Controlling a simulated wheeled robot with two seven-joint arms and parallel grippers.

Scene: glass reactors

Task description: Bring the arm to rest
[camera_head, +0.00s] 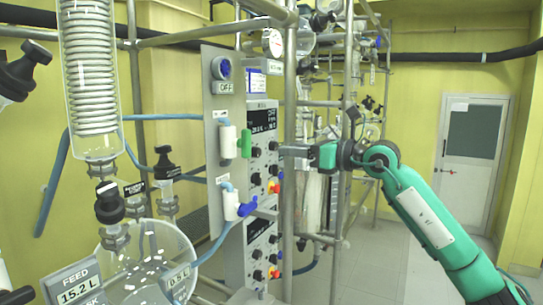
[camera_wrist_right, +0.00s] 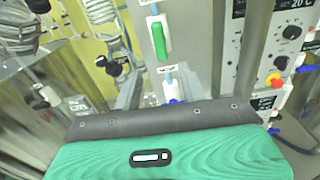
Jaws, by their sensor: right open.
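My right arm (camera_head: 425,215), green with dark joints, comes in from the lower right of the head view. Its gripper (camera_head: 288,150) reaches left to the front of the control panel, level with the green valve handle (camera_head: 246,143). In the right wrist view the gripper (camera_wrist_right: 172,95) has its grey fingers apart with nothing held between them. The green handle shows beyond the fingers in that view (camera_wrist_right: 160,42), with a blue valve handle (camera_wrist_right: 172,101) below it. Whether a finger touches the panel is hard to tell. My left gripper is not in view.
A glass reactor vessel (camera_head: 148,258) and coil condenser (camera_head: 90,80) stand at left. The instrument panel (camera_head: 262,165) has knobs and red buttons. Metal frame pipes (camera_head: 290,200) stand close to my right gripper. Open floor (camera_head: 385,245) and a door (camera_head: 470,165) lie at right.

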